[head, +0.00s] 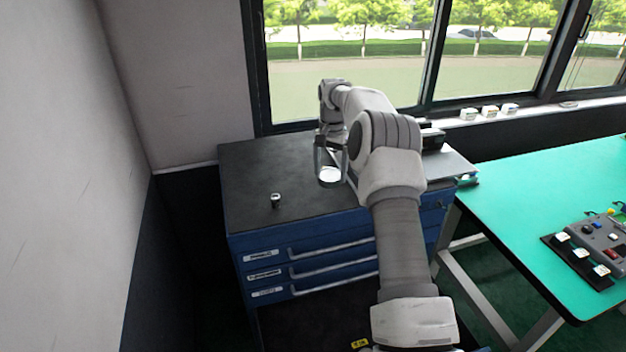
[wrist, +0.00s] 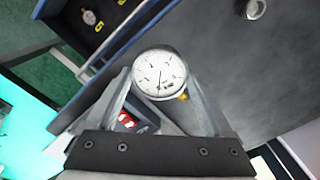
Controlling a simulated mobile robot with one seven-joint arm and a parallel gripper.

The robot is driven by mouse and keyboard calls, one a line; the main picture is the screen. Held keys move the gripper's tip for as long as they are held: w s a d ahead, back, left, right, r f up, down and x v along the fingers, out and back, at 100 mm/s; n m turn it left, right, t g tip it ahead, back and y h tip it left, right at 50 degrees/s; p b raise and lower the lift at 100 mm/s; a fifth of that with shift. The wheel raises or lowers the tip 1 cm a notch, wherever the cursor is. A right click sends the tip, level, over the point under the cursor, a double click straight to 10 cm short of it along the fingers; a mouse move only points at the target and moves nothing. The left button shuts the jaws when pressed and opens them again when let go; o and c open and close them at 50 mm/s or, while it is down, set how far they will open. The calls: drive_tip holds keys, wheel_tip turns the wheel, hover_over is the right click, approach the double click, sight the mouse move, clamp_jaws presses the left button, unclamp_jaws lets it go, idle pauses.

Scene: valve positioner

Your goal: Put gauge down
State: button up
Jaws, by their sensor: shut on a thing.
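The gauge (wrist: 160,75) has a round white dial with a dark needle and a metal rim. In the wrist view it sits between the two fingers of my gripper (wrist: 158,95), which is shut on it. In the head view the gauge (head: 329,175) shows as a white disc at the end of my gripper (head: 330,158), over the dark top of the blue cabinet (head: 262,170). I cannot tell for sure whether its underside touches that top. A little brass shows beside the gauge in the wrist view.
A small metal fitting (head: 276,200) stands on the left of the cabinet top; the wrist view shows it too (wrist: 254,9). An open drawer (head: 310,325) is below at the front. A green table (head: 530,200) with a control box (head: 600,240) is at right. The cabinet top's left side is mostly clear.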

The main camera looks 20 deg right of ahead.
drive_tip(key=w+a+f, duration=0.1)
drive_tip(key=w+a+f+p, duration=0.1)
drive_tip(key=a, duration=0.1)
drive_tip(key=w+a+f, duration=0.1)
drive_tip(key=shift+w+a+f, duration=0.15)
drive_tip(key=shift+w+a, duration=0.1)
drive_tip(key=shift+w, duration=0.05)
drive_tip(key=shift+f+p, duration=0.5)
drive_tip(key=shift+f, duration=1.6)
drive_tip(key=shift+f, duration=0.15)
drive_tip(key=o, duration=1.3)
